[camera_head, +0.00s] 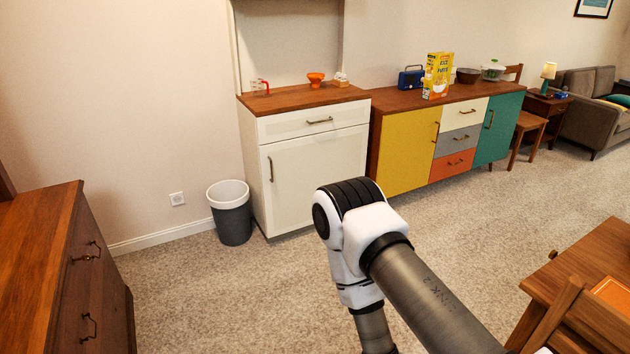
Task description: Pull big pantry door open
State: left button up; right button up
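The white hutch (256,208) stands against the wall left of centre. Its large lower door (318,175) is closed, with a vertical metal handle (270,168) near the left edge. I take this to be the pantry door. A drawer (312,122) with a horizontal handle sits above it, also closed. One of my arms comes in from the lower right; its elbow is in front of the hutch, apart from it as far as I can tell. Its gripper is out of frame below. My other arm and gripper do not show.
A grey bin (231,216) stands close to the hutch's left side. A yellow, white, grey, orange and teal sideboard (405,152) adjoins its right. A brown dresser (62,262) is at the left, a wooden table (590,262) at the lower right. Carpet before the hutch is clear.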

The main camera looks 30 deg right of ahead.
aim_at(293, 171)
jog(key=i+l+z, duration=0.15)
jog(key=i+l, duration=0.85)
jog(key=l, duration=0.15)
jog(key=i+l+z, duration=0.15)
jog(key=i+l, duration=0.9)
jog(key=i+l+z, duration=0.15)
jog(key=i+l, duration=0.8)
jog(key=i, duration=0.15)
